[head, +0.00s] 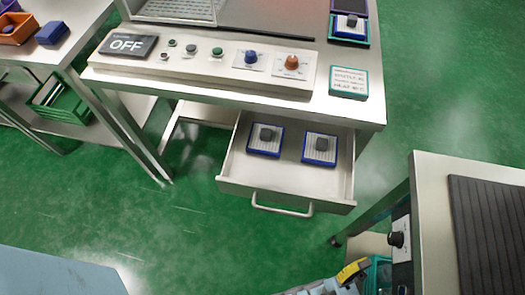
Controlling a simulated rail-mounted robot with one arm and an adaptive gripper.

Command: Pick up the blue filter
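Two blue-framed filters lie side by side in the open drawer (235,187) under the machine table, in the head view. The left filter (256,149) and the right filter (311,159) each have a white ribbed face and a dark grey knob on top. They lie flat and apart from each other. A similar blue-edged piece with a dark knob (350,27) sits in a teal-edged holder on the table's right side. My gripper cannot be made out in this view.
The drawer has a bar handle (282,210) at its front. A control panel (120,70) with an OFF display, buttons and knobs runs above it. A side table (440,170) with a dark mat stands at right. A yellow and grey object (352,270) and a teal bin show at the bottom edge. Green floor is open before the drawer.

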